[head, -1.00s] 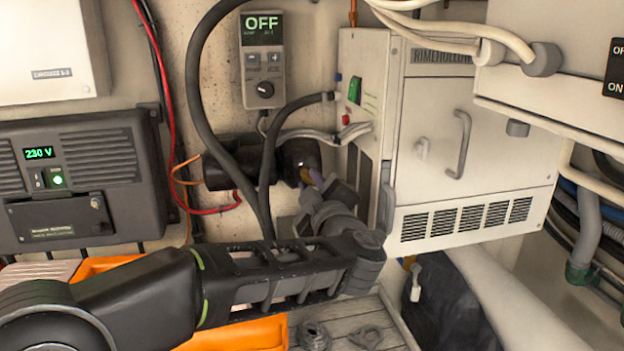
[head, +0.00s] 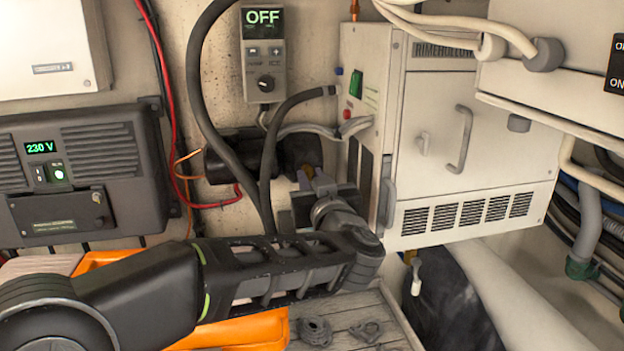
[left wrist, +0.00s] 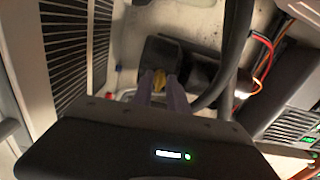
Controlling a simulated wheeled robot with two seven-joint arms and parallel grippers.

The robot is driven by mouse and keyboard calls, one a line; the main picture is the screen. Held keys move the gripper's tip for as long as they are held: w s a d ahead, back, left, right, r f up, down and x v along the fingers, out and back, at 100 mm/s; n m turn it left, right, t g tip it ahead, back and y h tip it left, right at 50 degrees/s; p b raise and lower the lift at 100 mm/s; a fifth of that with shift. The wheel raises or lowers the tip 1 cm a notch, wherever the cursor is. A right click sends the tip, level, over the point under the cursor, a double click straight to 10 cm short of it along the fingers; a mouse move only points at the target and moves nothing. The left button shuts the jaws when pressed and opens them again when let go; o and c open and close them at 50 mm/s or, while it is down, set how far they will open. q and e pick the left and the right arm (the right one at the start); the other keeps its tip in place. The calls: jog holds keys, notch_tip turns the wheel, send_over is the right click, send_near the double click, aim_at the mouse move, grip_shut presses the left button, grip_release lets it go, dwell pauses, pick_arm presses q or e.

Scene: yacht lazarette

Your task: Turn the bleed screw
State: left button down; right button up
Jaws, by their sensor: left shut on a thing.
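The bleed screw is a small brass-yellow piece (left wrist: 158,80) between my left fingertips in the left wrist view. It sits at the dark pump body (head: 298,152), low on the wall behind the hoses. My left gripper (head: 312,180) reaches it from below and is shut on it, with purple-grey fingers on either side. In the head view the fingers hide most of the screw. My right gripper is in neither view.
A white unit with a vent grille (head: 467,216) stands right of the gripper. Black hoses (head: 268,170) hang close on its left. A control panel reading OFF (head: 264,55) is above. An orange bin (head: 235,332) and a wooden board (head: 350,305) lie below.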

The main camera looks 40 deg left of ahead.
pick_arm(q)
jog(key=shift+f+m, duration=0.1)
jog(key=shift+m, duration=0.3)
jog(key=c, duration=1.3)
grip_release()
jog(key=b+v, duration=0.2)
jog(key=v, duration=0.5)
jog(key=shift+s+d, duration=0.25)
jog(key=shift+d, duration=0.1)
